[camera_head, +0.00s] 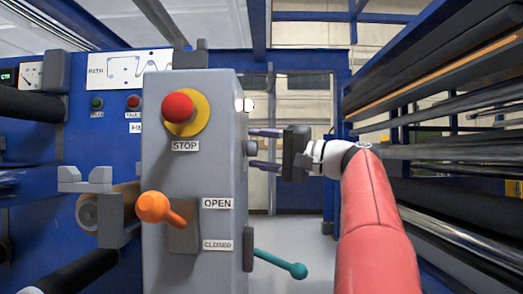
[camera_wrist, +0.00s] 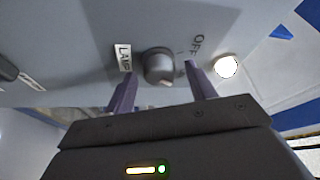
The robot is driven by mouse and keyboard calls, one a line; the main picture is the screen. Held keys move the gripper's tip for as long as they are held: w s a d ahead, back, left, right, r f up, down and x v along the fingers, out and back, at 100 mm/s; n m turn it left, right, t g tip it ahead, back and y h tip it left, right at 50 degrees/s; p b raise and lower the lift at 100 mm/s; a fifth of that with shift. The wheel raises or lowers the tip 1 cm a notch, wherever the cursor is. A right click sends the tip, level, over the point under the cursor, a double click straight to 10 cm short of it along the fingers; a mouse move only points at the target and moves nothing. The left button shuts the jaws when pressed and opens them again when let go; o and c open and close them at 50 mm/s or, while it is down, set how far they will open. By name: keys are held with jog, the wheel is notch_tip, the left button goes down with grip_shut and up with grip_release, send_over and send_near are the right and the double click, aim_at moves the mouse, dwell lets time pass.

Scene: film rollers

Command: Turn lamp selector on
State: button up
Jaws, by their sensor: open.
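The lamp selector is a dark grey round knob (camera_wrist: 158,66) on the side face of the grey control box (camera_head: 193,90). A LAMP label (camera_wrist: 123,57) stands to its left in the wrist view, and OFF lettering (camera_wrist: 196,43) stands up and to its right. A bright white round lamp (camera_wrist: 226,66) sits farther right; it also shows in the head view (camera_head: 245,105). My gripper (camera_head: 254,148) is open, its two purple fingers pointing at the box side, one on each side of the knob. Gaps show between fingers and knob. I cannot tell the knob's setting.
The box front has a red STOP button (camera_head: 178,107) and an orange lever (camera_head: 162,209) beside OPEN and CLOSED labels. A teal lever (camera_head: 281,264) sticks out low on the right, below my gripper. Long rollers (camera_head: 450,150) line the right side.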

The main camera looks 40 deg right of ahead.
jog(key=v, duration=0.7)
jog(key=shift+s+d+b, duration=0.2)
jog(key=shift+s+b, duration=0.15)
jog(key=shift+b, duration=0.1)
